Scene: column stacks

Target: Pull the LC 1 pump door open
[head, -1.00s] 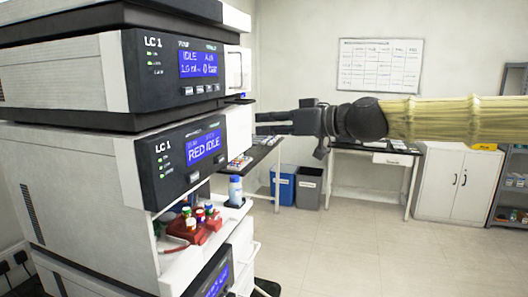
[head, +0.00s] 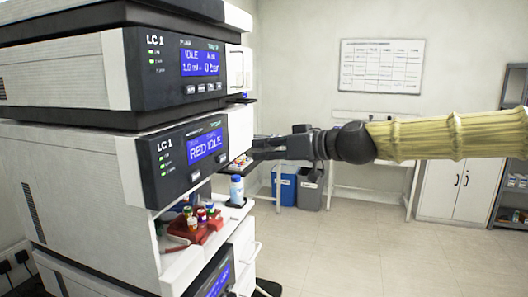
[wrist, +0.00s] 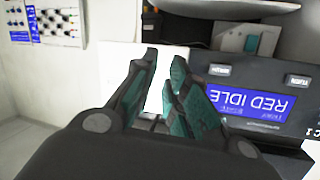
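The LC 1 pump is the upper dark-fronted module (head: 182,68) on the left in the head view, its blue screen reading IDLE and 0 bar. Its white door panel (head: 236,78), with a loop-shaped handle, is at the right end of the front and looks shut. My gripper (head: 262,148) is right of the stack, lower than this door, level with the RED IDLE module. In the wrist view my gripper (wrist: 163,62) has its fingers apart with nothing held. A white panel (wrist: 157,92) shows between and behind them; contact cannot be told.
The RED IDLE module (head: 185,158) sits under the pump, with a white panel (head: 240,130) at its right. Below are a red vial rack (head: 195,226) and a blue-capped bottle (head: 237,190). Benches and bins (head: 283,188) stand behind. The floor (head: 350,250) at right is clear.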

